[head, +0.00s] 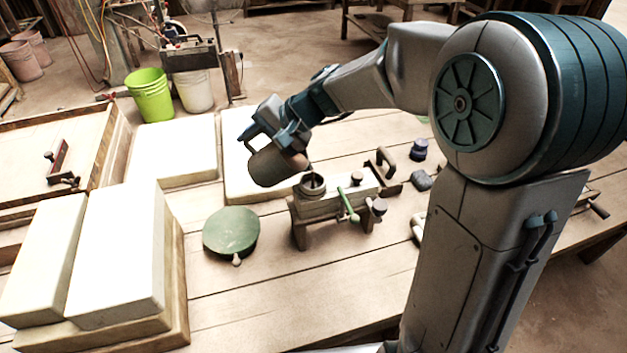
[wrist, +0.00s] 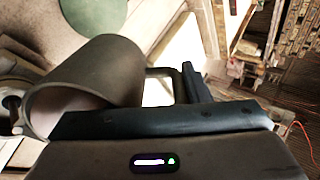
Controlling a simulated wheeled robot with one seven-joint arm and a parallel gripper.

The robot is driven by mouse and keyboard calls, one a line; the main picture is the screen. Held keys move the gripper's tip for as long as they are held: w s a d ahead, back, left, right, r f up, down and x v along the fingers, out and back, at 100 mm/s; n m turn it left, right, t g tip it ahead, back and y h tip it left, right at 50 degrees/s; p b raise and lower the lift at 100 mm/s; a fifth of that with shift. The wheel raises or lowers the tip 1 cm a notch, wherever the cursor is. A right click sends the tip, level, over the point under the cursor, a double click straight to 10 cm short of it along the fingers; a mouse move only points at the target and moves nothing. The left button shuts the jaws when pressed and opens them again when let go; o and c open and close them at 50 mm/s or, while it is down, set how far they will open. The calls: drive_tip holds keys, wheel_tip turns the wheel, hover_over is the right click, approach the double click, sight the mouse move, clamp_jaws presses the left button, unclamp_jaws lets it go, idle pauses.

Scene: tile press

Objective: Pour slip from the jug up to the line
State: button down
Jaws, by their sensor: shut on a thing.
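A brown jug (head: 272,167) is held tilted in the air by my gripper (head: 268,132), its mouth toward the right. In the wrist view the jug (wrist: 90,80) lies on its side with its handle (wrist: 160,88) at my jaws (wrist: 190,95), which are shut on it. Just below and right of the jug in the head view, a dark round cup-like opening (head: 312,184) sits on the wooden press (head: 325,207). I cannot see a stream of slip, the level inside or the line.
A green round disc (head: 231,232) lies on the table left of the press. Pale slabs (head: 118,255) are stacked at left. A dark jar (head: 419,149) and a small dark block (head: 421,180) stand to the right. The front middle of the table (head: 290,290) is clear.

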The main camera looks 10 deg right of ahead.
sight(256, 152)
drive_tip(key=shift+s+d+r+y+b, duration=0.15)
drive_tip(key=shift+r+y+b, duration=0.3)
drive_tip(key=shift+b, duration=0.8)
drive_tip(key=shift+d+r+y+b, duration=0.25)
drive_tip(key=shift+r+y+b, duration=0.15)
drive_tip(key=shift+b, duration=0.8)
idle(1.6)
idle(0.4)
drive_tip(key=shift+a+h+p, duration=0.25)
drive_tip(key=shift+h+p, duration=0.3)
drive_tip(key=shift+p, duration=0.7)
drive_tip(key=shift+a+f+h+p, duration=0.25)
drive_tip(key=shift+f+h+p, duration=0.3)
drive_tip(key=shift+p, duration=0.6)
drive_tip(key=shift+w+a+f+g+h+p, duration=0.15)
drive_tip(key=shift+w+f+g+h+p, duration=0.15)
drive_tip(key=shift+f+p, duration=0.35)
drive_tip(key=h+p, duration=0.1)
drive_tip(key=p, duration=0.2)
drive_tip(key=shift+a+f, duration=0.15)
drive_tip(key=p, duration=0.2)
drive_tip(key=f+g+h+p, duration=0.1)
drive_tip(key=p, duration=0.1)
drive_tip(key=shift+a+f, duration=0.15)
drive_tip(key=shift+f, duration=0.15)
drive_tip(key=shift+w+f+h, duration=0.1)
drive_tip(key=shift+f+h, duration=0.25)
drive_tip(key=shift+f, duration=0.1)
